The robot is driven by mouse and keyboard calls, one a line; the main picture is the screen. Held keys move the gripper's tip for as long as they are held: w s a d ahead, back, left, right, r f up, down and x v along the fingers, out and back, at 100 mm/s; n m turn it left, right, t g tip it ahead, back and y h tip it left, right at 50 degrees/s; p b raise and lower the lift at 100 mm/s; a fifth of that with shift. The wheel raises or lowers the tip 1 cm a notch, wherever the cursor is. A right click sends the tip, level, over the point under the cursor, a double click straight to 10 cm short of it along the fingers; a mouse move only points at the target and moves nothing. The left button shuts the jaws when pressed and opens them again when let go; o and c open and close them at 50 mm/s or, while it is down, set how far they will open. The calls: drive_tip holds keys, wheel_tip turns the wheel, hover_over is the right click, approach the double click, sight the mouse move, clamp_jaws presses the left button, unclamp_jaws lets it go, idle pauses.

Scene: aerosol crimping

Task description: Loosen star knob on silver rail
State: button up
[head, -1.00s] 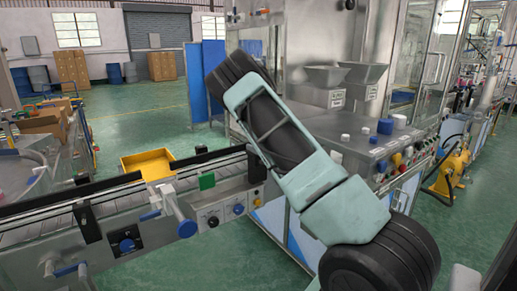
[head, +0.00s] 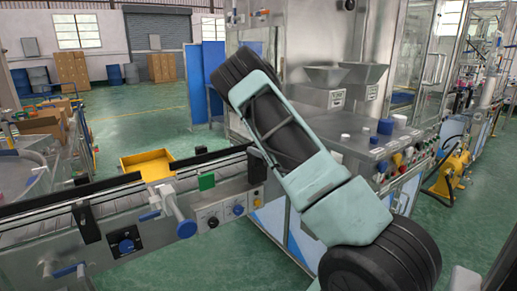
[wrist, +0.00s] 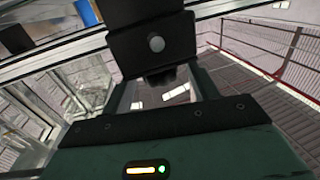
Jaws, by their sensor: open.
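The conveyor's silver rail (head: 120,205) runs along the left. A round blue knob (head: 187,229) sits at the end of a grey rod on its near side. A black knob with a blue centre (head: 126,246) is on the side panel. I cannot tell a star shape on either. In the head view my arm reaches up and left across the conveyor's right end, and my gripper is hidden. In the wrist view my gripper (wrist: 156,76) shows as dark parts beyond a green body. It holds nothing that I can see, and no knob is recognisable there.
Blue-tipped handles (head: 150,215) stick out from the conveyor's near side. A steel machine (head: 350,150) with loose caps fills the right. Green floor in front is clear.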

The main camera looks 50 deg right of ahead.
drive_tip(key=s+b, duration=0.1)
drive_tip(key=s, duration=0.4)
drive_tip(key=shift+s+a, duration=0.15)
drive_tip(key=shift+s, duration=0.15)
drive_tip(key=w+h+p, duration=0.1)
drive_tip(key=w+h, duration=0.1)
drive_tip(key=w+r+h, duration=0.1)
drive_tip(key=w+h, duration=0.1)
drive_tip(key=w+a+r+m+h+p, duration=0.1)
drive_tip(key=w+h, duration=0.1)
drive_tip(key=w, duration=0.1)
drive_tip(key=shift+a+p, duration=0.1)
drive_tip(key=shift+p, duration=0.2)
drive_tip(key=s+a+f+m+g+h+p, duration=0.1)
drive_tip(key=s+a+m+g+h+p, duration=0.2)
drive_tip(key=a+m+g+h, duration=0.3)
drive_tip(key=s+a+f+m+g+h+p, duration=0.1)
drive_tip(key=s+a+m+g+h+p, duration=0.2)
drive_tip(key=a+m+g, duration=0.45)
drive_tip(key=shift+n+t+h, duration=0.45)
drive_tip(key=shift+t+h, duration=0.25)
drive_tip(key=shift+t, duration=0.15)
drive_tip(key=p+x, duration=0.1)
drive_tip(key=x, duration=0.4)
drive_tip(key=p+x, duration=0.2)
drive_tip(key=x, duration=0.4)
drive_tip(key=w+p+x, duration=0.1)
drive_tip(key=p+x, duration=0.1)
drive_tip(key=x, duration=0.3)
